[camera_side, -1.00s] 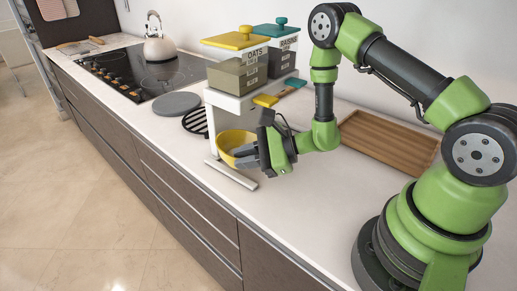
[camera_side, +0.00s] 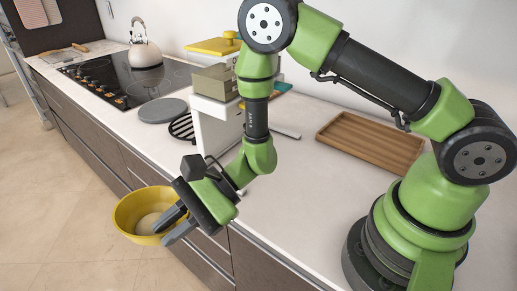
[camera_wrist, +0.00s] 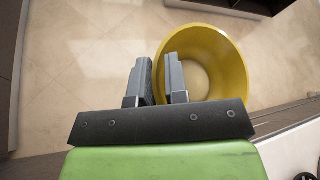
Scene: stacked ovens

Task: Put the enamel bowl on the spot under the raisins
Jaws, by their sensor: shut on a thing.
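The enamel bowl (camera_side: 128,217) is yellow outside with a pale patch at the inside bottom. It hangs in front of the counter's front edge, above the floor. My gripper (camera_side: 170,228) is shut on its rim at the right side. In the wrist view the bowl (camera_wrist: 232,60) has one finger of my gripper (camera_wrist: 160,80) inside its wall and the other outside.
The wooden ribbed tray (camera_side: 372,142) lies on the counter (camera_side: 290,190) to the right. A grey disc (camera_side: 162,110) and a black trivet (camera_side: 182,128) lie left of the stand. The hob (camera_side: 120,80) with a kettle (camera_side: 145,55) is farther back. Counter between stand and tray is fairly clear.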

